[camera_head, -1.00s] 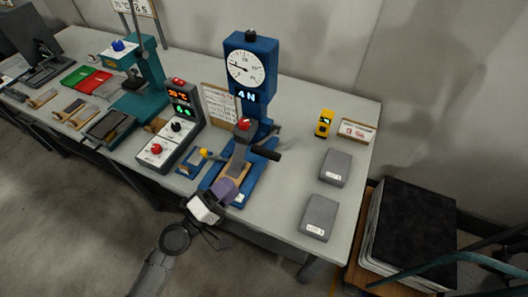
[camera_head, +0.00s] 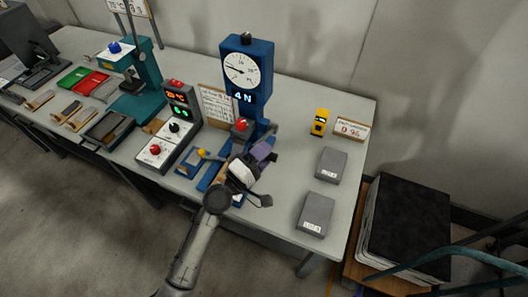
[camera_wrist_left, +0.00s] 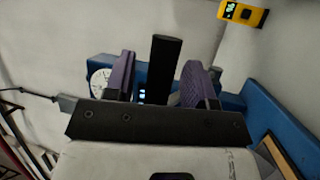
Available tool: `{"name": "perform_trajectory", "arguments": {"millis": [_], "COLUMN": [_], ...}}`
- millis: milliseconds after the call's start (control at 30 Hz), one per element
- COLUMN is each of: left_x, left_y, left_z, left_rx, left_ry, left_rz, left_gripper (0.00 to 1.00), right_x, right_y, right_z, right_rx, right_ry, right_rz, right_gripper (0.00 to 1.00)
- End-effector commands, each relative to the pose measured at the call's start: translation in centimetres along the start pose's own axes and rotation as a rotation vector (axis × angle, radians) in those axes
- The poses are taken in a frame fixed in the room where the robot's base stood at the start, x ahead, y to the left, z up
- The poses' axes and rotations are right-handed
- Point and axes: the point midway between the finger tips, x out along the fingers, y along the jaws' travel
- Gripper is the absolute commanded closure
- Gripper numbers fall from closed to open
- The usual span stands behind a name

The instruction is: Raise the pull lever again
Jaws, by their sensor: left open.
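The pull lever is a dark bar (camera_wrist_left: 163,68) in the left wrist view, on the blue tester with a round dial (camera_head: 258,92). My left gripper (camera_head: 262,150) is at the tester's right side in the head view and covers the lever there. Its purple fingers are open, one on each side of the dark bar in the wrist view. Clear gaps show between bar and fingers, so it is not gripped. The dial and a blue display reading 4 N show in the head view. My right gripper is not in view.
Two grey blocks (camera_head: 331,165) (camera_head: 316,214) lie on the table to the right. A yellow meter (camera_head: 320,122) and a small sign (camera_head: 352,130) stand behind them. A control box (camera_head: 172,130) with a red button is left of the tester. The table between tester and blocks is clear.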

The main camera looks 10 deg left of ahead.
Motion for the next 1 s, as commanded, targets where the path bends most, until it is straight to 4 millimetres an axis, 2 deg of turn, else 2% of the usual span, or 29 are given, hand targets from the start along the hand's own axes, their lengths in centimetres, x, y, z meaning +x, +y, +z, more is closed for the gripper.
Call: {"name": "perform_trajectory", "arguments": {"millis": [333,833,1000], "left_x": [0.23,0.19,0.19], "left_y": [0.0,0.0,-0.01], "left_z": [0.0,-0.01,-0.01], "left_rx": [0.0,0.0,0.0], "left_ry": [0.0,0.0,0.0], "left_rz": [0.0,0.0,0.0], "left_gripper": [0.5,0.98,1.0], "right_x": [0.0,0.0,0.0], "right_y": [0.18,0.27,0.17], "right_z": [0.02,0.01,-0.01], "right_rx": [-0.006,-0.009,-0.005], "right_ry": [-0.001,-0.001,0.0], "right_rz": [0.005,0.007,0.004], "right_gripper": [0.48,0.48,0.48]}}
